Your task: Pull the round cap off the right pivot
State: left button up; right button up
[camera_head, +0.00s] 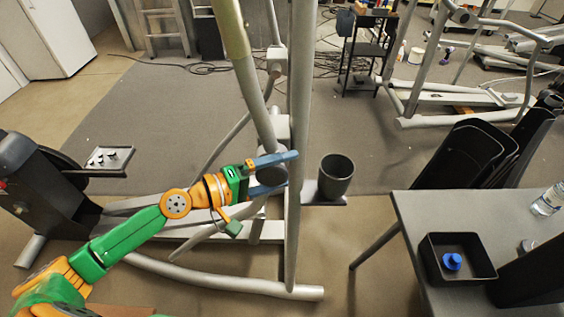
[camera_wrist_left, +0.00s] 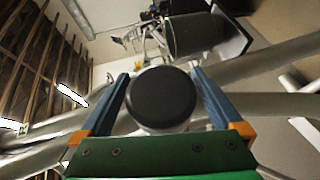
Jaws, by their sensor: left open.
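The round cap (camera_wrist_left: 161,97) is a dark disc on the pivot of the elliptical machine. In the left wrist view it faces the camera, between the two blue fingers of my left gripper (camera_wrist_left: 160,100). The fingers are open, one on each side of it, and a gap shows on both sides. In the head view my left gripper (camera_head: 275,169) reaches the pivot from the left, and the cap (camera_head: 270,176) shows partly between the fingers. The grey upright post (camera_head: 298,110) stands just right of it. My right gripper is not in view.
A grey table (camera_head: 420,215) at the right holds a black tray (camera_head: 478,280) with a blue knob (camera_head: 452,261) inside. A small tray with several parts (camera_head: 109,158) is at the left.

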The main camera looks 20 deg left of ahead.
pick_arm(q)
jog(key=shift+w+d+f, duration=0.1)
jog(key=shift+w+d, duration=0.2)
jog(key=shift+d, duration=0.05)
jog(key=shift+s+a, duration=0.1)
jog(key=shift+c, duration=0.4)
jog(key=c, duration=0.7)
jog(key=o, duration=0.5)
grip_shut()
